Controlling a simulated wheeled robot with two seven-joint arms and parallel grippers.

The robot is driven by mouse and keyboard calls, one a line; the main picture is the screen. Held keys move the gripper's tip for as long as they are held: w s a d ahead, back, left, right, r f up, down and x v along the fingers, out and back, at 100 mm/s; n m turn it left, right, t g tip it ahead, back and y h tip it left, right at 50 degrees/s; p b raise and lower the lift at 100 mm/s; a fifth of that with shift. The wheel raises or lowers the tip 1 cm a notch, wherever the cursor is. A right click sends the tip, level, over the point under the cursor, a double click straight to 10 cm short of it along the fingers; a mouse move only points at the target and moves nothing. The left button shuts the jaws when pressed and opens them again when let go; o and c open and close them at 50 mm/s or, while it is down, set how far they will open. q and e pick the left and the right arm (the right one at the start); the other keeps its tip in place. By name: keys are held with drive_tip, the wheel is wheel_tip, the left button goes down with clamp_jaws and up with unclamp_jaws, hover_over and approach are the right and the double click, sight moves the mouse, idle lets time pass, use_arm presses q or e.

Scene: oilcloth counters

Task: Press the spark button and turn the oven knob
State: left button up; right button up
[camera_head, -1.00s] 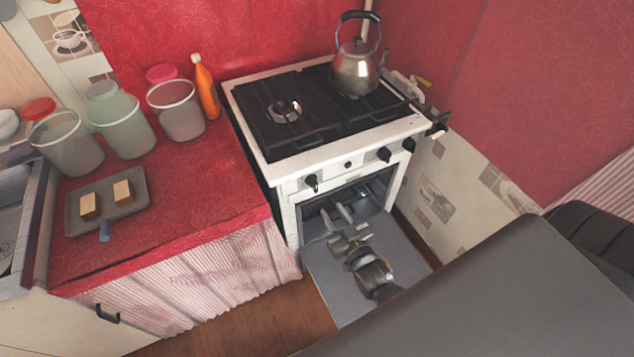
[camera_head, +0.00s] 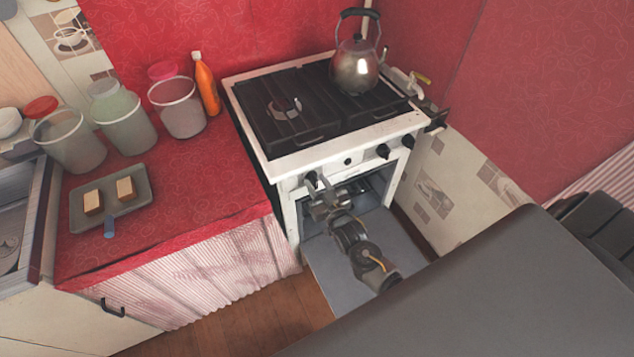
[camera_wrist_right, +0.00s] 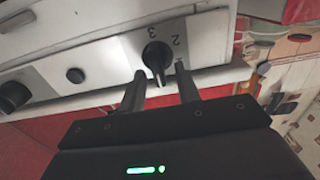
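The white stove (camera_head: 295,168) has a front panel with black knobs and a small round black spark button (camera_head: 348,161). My right gripper (camera_head: 317,190) is at the leftmost knob (camera_head: 311,177), below and in front of it. In the right wrist view, this knob (camera_wrist_right: 157,57) sits just beyond and between the two open fingertips (camera_wrist_right: 160,74); contact cannot be told. The numbers 2 and 3 show beside it. My left gripper is not in view.
The oven door (camera_head: 335,275) hangs open under my right arm. A kettle (camera_head: 355,68) stands on the hob. The red counter (camera_head: 205,185) at left holds several jars, an orange bottle (camera_head: 206,88) and a tray (camera_head: 138,202) with two light-topped blocks.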

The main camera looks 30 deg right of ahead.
drive_tip(key=shift+w, duration=0.2)
drive_tip(key=shift+c, duration=0.2)
clamp_jaws()
